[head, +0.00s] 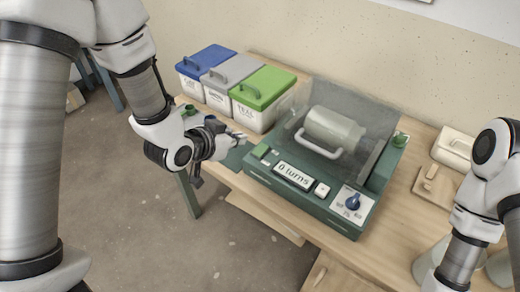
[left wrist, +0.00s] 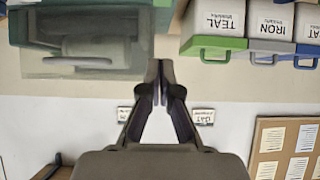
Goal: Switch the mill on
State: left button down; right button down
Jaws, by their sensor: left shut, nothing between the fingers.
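The mill (head: 310,205) is a dark green machine on the wooden bench, with a pale jar (head: 333,130) lying under a clear cover (head: 362,112). Its front display (head: 293,175) reads "0 turns". My right gripper is out of view.
Bins with blue (head: 206,60), grey (head: 228,75) and green (head: 263,87) lids stand close behind my left gripper. A wooden block (head: 432,186) and a white container (head: 453,148) sit right of the mill. My right arm is at the right edge.

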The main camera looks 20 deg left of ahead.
pick_arm(q)
jog(key=p, duration=0.2)
send_over(260, 151)
notch_tip(260, 151, down, 6)
jog(key=shift+s, duration=0.1)
notch_tip(260, 151, down, 3)
jog(key=shift+r+p, duration=0.15)
jog(key=shift+p, duration=0.2)
jog(key=shift+w+f, duration=0.2)
jog(key=shift+f, duration=0.4)
